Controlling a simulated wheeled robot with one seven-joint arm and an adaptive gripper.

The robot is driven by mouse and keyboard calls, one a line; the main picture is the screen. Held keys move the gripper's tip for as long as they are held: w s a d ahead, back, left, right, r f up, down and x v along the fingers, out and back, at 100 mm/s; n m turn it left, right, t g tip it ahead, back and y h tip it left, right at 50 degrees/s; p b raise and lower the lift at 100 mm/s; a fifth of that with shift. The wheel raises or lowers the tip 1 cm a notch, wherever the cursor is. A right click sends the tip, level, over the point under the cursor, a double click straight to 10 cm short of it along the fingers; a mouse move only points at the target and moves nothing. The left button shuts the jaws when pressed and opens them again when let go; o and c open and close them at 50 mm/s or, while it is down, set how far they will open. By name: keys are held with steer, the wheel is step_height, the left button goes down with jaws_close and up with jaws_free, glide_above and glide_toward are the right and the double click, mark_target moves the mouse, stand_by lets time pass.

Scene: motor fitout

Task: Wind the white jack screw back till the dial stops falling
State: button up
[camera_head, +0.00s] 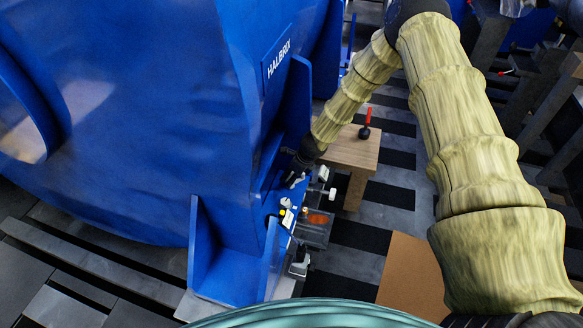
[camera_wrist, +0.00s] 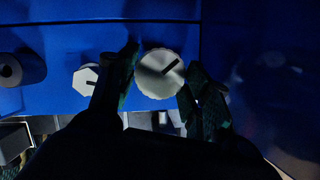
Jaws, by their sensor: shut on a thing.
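A round white screw head (camera_wrist: 158,72) with a scalloped rim and a black index line sits against the blue motor foot (camera_wrist: 165,35) in the wrist view. It looks like the white jack screw. My gripper (camera_wrist: 160,78) is shut on it, with one dark finger on each side of the rim. The black line slants up to the right. In the head view, my gripper (camera_head: 296,181) is low at the side of the blue motor (camera_head: 150,120), and the screw between its fingers is hidden. I cannot make out the dial or its needle.
A smaller white faceted head (camera_wrist: 87,79) with a black mark is left of my gripper, and a dark cylinder (camera_wrist: 12,70) is farther left. In the head view, small white and yellow parts (camera_head: 287,217) sit nearby. A wooden bench (camera_head: 352,152) holds a red-handled tool (camera_head: 366,124).

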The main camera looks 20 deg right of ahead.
steer(key=shift+w+d+r+n+p, duration=0.1)
steer(key=shift+w+r+n+p, duration=0.1)
steer(key=shift+n+p, duration=1.05)
steer(key=shift+f+g+y+p, duration=0.15)
steer(key=shift+g+y+p, duration=0.15)
steer(key=shift+p, duration=0.35)
steer(key=o, duration=1)
steer(key=shift+o, duration=0.2)
steer(key=shift+s, duration=0.1)
steer(key=v, duration=1.2)
